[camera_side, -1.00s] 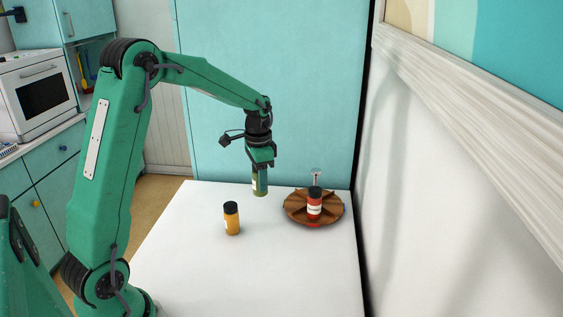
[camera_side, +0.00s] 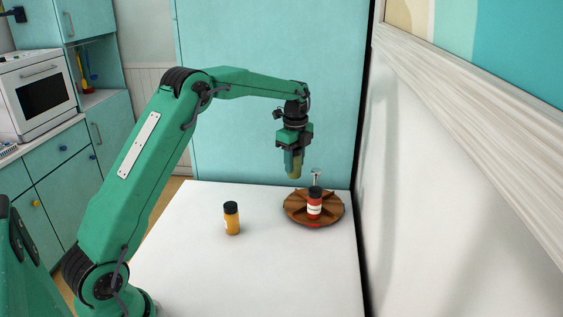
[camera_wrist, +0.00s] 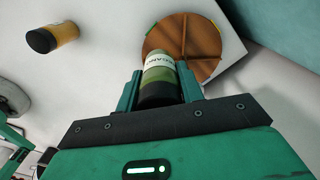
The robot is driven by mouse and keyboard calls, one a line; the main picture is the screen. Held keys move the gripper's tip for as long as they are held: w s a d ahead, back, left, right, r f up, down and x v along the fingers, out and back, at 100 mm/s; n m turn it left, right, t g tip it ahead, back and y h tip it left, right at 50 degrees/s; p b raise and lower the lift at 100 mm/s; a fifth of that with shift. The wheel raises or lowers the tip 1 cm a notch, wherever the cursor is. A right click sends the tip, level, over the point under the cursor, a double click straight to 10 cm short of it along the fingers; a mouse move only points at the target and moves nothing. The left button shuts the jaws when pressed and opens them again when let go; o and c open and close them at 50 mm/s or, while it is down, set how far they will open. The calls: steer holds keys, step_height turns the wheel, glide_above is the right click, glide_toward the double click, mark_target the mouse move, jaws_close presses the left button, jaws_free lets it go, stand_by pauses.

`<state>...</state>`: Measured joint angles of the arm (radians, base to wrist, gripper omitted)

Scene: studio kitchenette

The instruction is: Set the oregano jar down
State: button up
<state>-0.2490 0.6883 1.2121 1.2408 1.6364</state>
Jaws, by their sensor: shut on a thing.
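The oregano jar (camera_side: 294,171), green with a pale label and dark cap, is held in my gripper (camera_side: 292,156), which is shut on it. In the wrist view the jar (camera_wrist: 160,77) sits between the two fingers (camera_wrist: 163,88), its label partly readable. The jar hangs above the back of the white table, near the back left of the round wooden divided tray (camera_side: 293,214). In the wrist view the tray (camera_wrist: 202,57) shows just beyond the jar, with empty compartments visible. I cannot tell how high the jar is.
A red jar with a black cap (camera_side: 314,206) stands at the tray. An orange jar with a black cap (camera_side: 232,220) stands on the white table (camera_side: 265,270) to the left. A wall runs close along the right. The table's front middle is clear.

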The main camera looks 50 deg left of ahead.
mark_target(297, 175)
steer(key=shift+w+m, duration=0.5)
steer(key=shift+m, duration=0.2)
steer(key=shift+f, duration=2.5)
steer(key=shift+f, duration=0.15)
steer(key=shift+f, duration=2.35)
steer(key=shift+f, duration=0.15)
steer(key=o, duration=1)
steer(key=shift+o, duration=0.2)
